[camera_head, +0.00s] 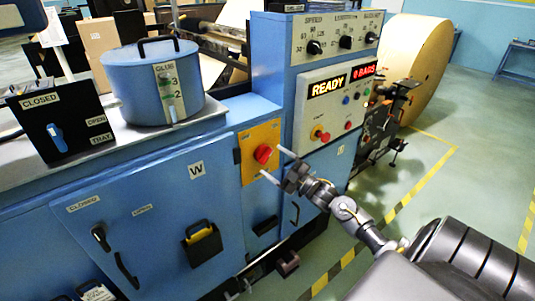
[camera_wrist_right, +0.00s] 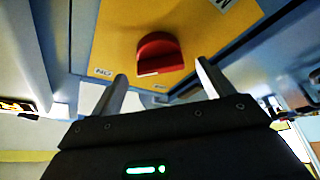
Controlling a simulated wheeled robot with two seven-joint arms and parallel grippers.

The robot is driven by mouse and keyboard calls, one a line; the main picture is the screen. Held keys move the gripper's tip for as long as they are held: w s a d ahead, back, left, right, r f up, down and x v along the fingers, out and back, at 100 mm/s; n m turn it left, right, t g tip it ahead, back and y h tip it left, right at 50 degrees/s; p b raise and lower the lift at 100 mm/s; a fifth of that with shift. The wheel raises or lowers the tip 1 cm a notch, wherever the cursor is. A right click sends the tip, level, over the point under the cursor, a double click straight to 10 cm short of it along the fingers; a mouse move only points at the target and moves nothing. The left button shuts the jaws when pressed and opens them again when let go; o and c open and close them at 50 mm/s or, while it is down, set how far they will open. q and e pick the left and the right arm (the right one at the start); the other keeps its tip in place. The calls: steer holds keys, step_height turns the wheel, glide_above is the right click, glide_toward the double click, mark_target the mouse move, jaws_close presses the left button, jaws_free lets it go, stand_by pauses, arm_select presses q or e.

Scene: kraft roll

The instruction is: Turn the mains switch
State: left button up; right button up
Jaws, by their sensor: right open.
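The mains switch is a red knob (camera_head: 264,154) on a yellow plate (camera_head: 250,170) on the front of the blue machine. My right gripper (camera_head: 275,163) is in front of it, its two fingers spread, one above and one below the knob in the head view. In the right wrist view the red knob (camera_wrist_right: 158,54) sits beyond and between the two fingertips (camera_wrist_right: 160,80), with space on both sides. The gripper is open and empty. Small labels show on the yellow plate, one partly readable. My left gripper is not in view.
Above right is a control panel (camera_head: 335,100) with lit "READY" and "0 BAGS" displays. A blue glue pot (camera_head: 140,95) and a black CLOSED/OPEN tray box (camera_head: 62,125) stand on the ledge. A blue door marked W (camera_head: 150,215) is at left. The floor at right is open.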

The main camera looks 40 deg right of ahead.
mark_target(267, 159)
steer(key=shift+p+x, duration=0.35)
steer(key=shift+x, duration=1.6)
steer(key=shift+c, duration=0.4)
